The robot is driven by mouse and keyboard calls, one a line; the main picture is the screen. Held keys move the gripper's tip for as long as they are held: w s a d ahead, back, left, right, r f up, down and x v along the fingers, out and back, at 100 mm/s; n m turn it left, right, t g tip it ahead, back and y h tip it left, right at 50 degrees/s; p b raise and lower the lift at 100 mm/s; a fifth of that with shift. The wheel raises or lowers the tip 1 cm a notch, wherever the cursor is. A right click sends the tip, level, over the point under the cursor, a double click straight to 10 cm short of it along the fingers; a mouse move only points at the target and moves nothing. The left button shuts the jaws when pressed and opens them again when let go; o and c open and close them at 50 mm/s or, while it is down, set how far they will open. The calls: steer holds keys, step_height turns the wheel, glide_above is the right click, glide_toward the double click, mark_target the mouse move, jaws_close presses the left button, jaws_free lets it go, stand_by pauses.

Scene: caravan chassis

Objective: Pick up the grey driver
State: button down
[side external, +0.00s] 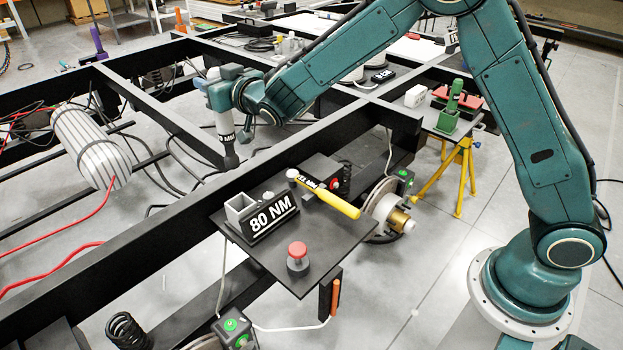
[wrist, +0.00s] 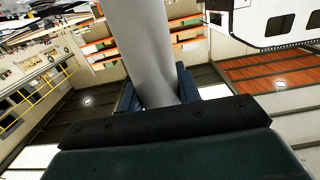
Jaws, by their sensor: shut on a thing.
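The grey driver (side external: 222,118) is in my gripper (side external: 222,78), held above the black chassis frame in the side view. Its grey body points down and has a black label ending in "MM" and a dark lower end. My gripper is shut on its upper part. In the wrist view the driver (wrist: 145,45) is a plain grey shaft between the blue-green fingers (wrist: 158,88). The lower end of the driver seems clear of the beams, though I cannot tell its exact height.
A black shelf (side external: 335,262) bears an "80 NM" block (side external: 270,218), a yellow-handled tool (side external: 330,196) and a red-topped knob (side external: 298,257). A striped tank (side external: 92,145) hangs at left among cables. Black chassis beams (side external: 150,225) surround the driver. A green fixture (side external: 450,115) stands at right.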

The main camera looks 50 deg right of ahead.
steer(key=shift+r, duration=0.35)
stand_by(0.4)
steer(key=s+d+f, duration=0.7)
steer(key=s+d, duration=0.1)
steer(key=d, duration=0.4)
steer(key=shift+s+d, duration=0.25)
